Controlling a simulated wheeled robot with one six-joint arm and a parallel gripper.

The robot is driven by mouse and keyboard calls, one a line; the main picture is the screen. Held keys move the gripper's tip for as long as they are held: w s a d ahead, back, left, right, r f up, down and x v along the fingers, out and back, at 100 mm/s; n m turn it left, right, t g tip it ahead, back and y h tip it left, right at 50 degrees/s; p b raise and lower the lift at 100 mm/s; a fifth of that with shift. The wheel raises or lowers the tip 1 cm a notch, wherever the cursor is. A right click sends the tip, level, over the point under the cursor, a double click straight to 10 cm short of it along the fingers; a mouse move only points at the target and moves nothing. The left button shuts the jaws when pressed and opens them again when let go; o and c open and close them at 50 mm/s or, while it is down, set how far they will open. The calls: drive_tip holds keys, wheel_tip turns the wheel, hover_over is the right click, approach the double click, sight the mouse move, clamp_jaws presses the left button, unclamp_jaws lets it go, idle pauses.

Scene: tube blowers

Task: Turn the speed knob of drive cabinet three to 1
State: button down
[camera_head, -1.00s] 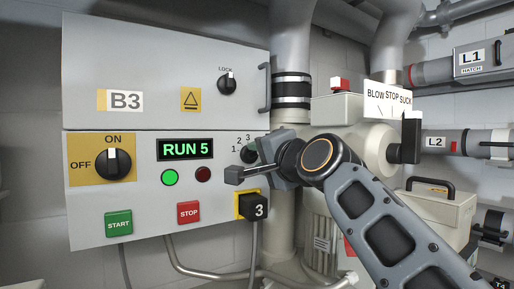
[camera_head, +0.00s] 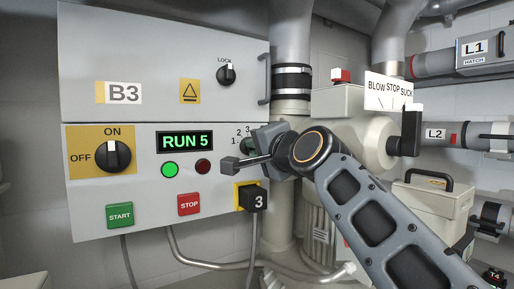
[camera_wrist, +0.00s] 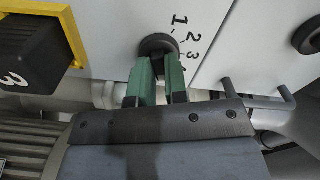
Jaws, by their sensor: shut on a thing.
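The speed knob (camera_wrist: 158,44) is a dark round knob on the pale front of the drive cabinet (camera_head: 90,195), with the scale 1, 2, 3 and a partly covered mark beside it. My gripper (camera_wrist: 161,70) has two green fingers reaching up to the knob and is shut on it. In the head view my gripper (camera_head: 255,145) covers most of the knob, leaving the numbers 1, 2 and 3 visible at its left. The knob's pointer is hidden, so its setting cannot be read.
A black plug marked 3 (camera_head: 259,198) in a yellow frame sits just below the knob. Left are the ON/OFF switch (camera_head: 113,156), the START button (camera_head: 120,215) and the STOP button (camera_head: 189,204). A pipe and blower (camera_head: 340,110) stand close at the right.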

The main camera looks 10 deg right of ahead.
drive_tip(key=shift+f, duration=0.1)
drive_tip(key=shift+n+b, duration=0.95)
drive_tip(key=shift+n, duration=0.15)
drive_tip(key=n+b, duration=0.2)
drive_tip(key=n, duration=0.2)
drive_tip(key=shift+n+b, duration=0.3)
drive_tip(key=n+b, duration=0.1)
drive_tip(key=n, duration=0.2)
drive_tip(key=shift+a+n, duration=0.1)
drive_tip(key=shift+n, duration=0.2)
drive_tip(key=n+b, duration=0.1)
drive_tip(key=n, duration=0.2)
drive_tip(key=shift+n+b, duration=0.3)
drive_tip(key=n+b, duration=0.1)
drive_tip(key=n, duration=0.2)
drive_tip(key=shift+a+n, duration=0.1)
drive_tip(key=shift+n, duration=0.2)
drive_tip(key=n, duration=0.3)
drive_tip(key=shift+s+n+b, duration=0.1)
drive_tip(key=shift+n+b, duration=0.2)
drive_tip(key=n+b, duration=0.1)
drive_tip(key=n, duration=0.5)
drive_tip(key=shift+a, duration=0.1)
drive_tip(key=shift+n, duration=0.5)
